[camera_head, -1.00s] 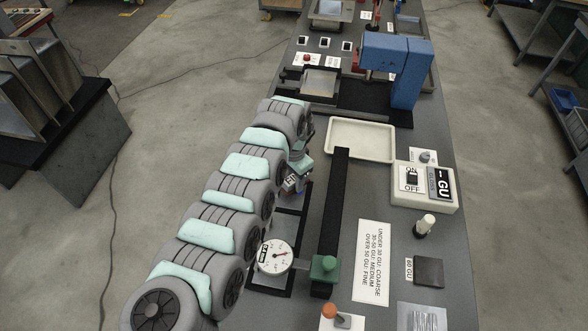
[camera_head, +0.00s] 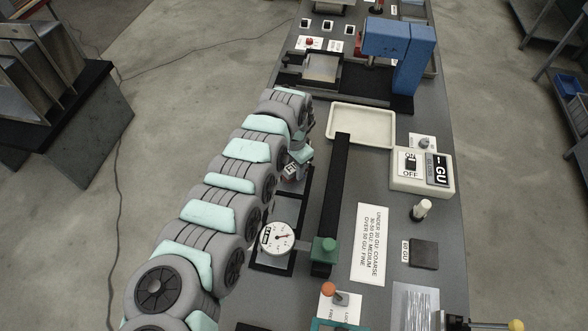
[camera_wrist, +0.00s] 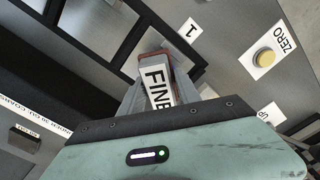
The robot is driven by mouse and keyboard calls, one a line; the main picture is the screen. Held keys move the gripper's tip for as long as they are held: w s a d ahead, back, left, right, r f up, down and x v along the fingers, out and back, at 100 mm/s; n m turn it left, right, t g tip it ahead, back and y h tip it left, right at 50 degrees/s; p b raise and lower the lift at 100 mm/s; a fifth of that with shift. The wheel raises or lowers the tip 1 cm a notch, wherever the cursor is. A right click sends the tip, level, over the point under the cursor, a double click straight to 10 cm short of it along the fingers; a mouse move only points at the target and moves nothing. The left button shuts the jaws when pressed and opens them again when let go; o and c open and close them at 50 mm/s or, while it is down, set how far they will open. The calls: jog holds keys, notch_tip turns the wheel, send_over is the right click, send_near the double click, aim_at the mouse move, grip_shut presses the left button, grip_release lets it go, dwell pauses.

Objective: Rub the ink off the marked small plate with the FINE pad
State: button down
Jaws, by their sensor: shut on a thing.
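My gripper (camera_wrist: 157,66) is shut on the FINE pad (camera_wrist: 157,88), a block with a white FINE label and reddish-brown edges. In the head view my gripper (camera_head: 293,171) is over the dark framed fixture (camera_head: 306,192) left of the black bar. In the wrist view a black frame with grey panels lies beyond the pad, beside a label "1". The pad hides part of what is beneath it, and I cannot tell whether it touches. No ink mark shows clearly, so I cannot single out the marked small plate.
A cream tray (camera_head: 362,124), a gloss meter (camera_head: 421,172) and an instruction card (camera_head: 371,244) lie to the right. A blue press (camera_head: 397,62) stands farther back.

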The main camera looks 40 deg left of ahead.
jog(key=shift+w+a+f+b, duration=0.1)
jog(key=shift+w+a+b, duration=0.1)
jog(key=shift+w+b, duration=0.4)
jog(key=shift+w+a+f+b, duration=0.1)
jog(key=shift+w+a+b, duration=0.05)
jog(key=shift+b, duration=0.75)
jog(key=w+b, duration=0.1)
jog(key=b, duration=0.2)
jog(key=shift+a, duration=0.4)
jog(key=shift+w+a+r+b, duration=0.15)
jog(key=shift+w+r+b, duration=0.15)
jog(key=shift+b, duration=0.8)
jog(key=shift+w+r+p, duration=0.1)
jog(key=shift+r+p, duration=0.05)
jog(key=shift+p, duration=0.15)
jog(key=shift+w+d+r+p, duration=0.1)
jog(key=shift+w+d+p, duration=0.05)
jog(key=shift+d+p, duration=0.2)
jog(key=shift+s+p, duration=0.4)
jog(key=shift+p, duration=0.8)
jog(key=shift+s+d+p, duration=0.15)
jog(key=shift+d+p, duration=0.05)
jog(key=shift+p, duration=0.55)
jog(key=shift+s+r+p, duration=0.1)
jog(key=shift+p, duration=0.3)
